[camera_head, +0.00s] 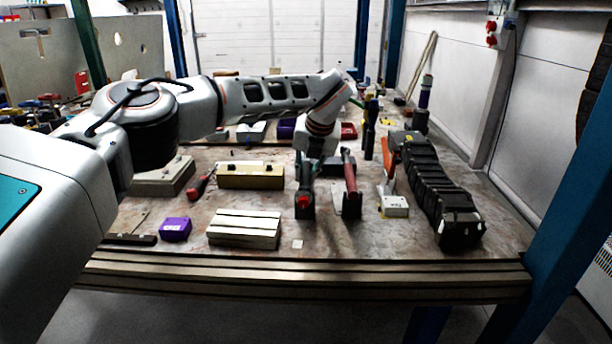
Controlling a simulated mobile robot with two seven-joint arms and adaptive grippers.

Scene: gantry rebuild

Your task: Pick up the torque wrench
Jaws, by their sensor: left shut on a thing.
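My left gripper (307,168) reaches over the bench from the left and points down. It is shut on a dark tool with a red end, which I take to be the torque wrench (304,199). The tool sits at a black holder (305,212) on the bench; I cannot tell whether it is lifted clear of it. The gripper's fingers are small and partly merge with the dark tool. My right gripper is not in view.
A red-handled tool (350,178) stands in another black holder close on the right. A long black ribbed object (432,185) and a white box (394,207) lie further right. A pale block (244,229) and purple box (175,229) are at the front left.

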